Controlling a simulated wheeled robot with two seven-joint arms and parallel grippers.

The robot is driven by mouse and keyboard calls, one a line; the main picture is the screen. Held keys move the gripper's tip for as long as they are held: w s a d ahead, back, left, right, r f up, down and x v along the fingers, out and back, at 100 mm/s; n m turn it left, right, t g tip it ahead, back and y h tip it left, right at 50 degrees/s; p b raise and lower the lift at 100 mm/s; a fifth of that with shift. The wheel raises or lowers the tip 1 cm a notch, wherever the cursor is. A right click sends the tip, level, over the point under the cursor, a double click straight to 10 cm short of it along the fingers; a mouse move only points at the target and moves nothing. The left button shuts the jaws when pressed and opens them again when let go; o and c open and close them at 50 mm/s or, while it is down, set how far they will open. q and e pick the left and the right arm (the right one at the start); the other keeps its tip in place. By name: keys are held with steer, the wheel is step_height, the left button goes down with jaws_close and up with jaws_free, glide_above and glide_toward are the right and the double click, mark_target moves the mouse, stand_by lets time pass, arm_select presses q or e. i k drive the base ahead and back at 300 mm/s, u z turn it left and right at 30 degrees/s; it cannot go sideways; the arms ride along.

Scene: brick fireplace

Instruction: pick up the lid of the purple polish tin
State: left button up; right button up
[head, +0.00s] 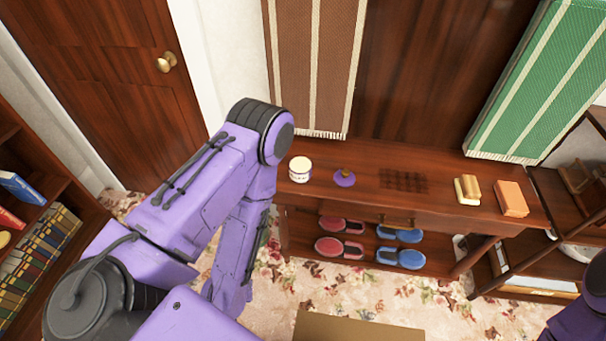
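A small purple disc-like piece with a brass-coloured knob (344,178) sits on the wooden bench top; it looks like a lid, but I cannot tell whether a tin is under it. To its left stands a round pale tin (300,169) with a cream top and a printed side. My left arm rises from the bottom left, bends just left of the bench and runs down again; its gripper does not show. Only a bit of my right arm shows at the lower right edge, and its gripper does not show. No gripper is seen at the tin or the purple piece.
The bench top (445,205) also bears a dark grid (404,181), a yellowish block-like item (467,190) and an orange block (511,198). Red slippers (340,248) and blue slippers (400,257) lie on the shelf below. A bookcase (40,225) stands left, a wooden rack right.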

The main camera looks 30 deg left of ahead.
mark_target(343, 177)
steer(key=u, duration=0.45)
steer(key=i, duration=0.7)
steer(key=u, duration=0.7)
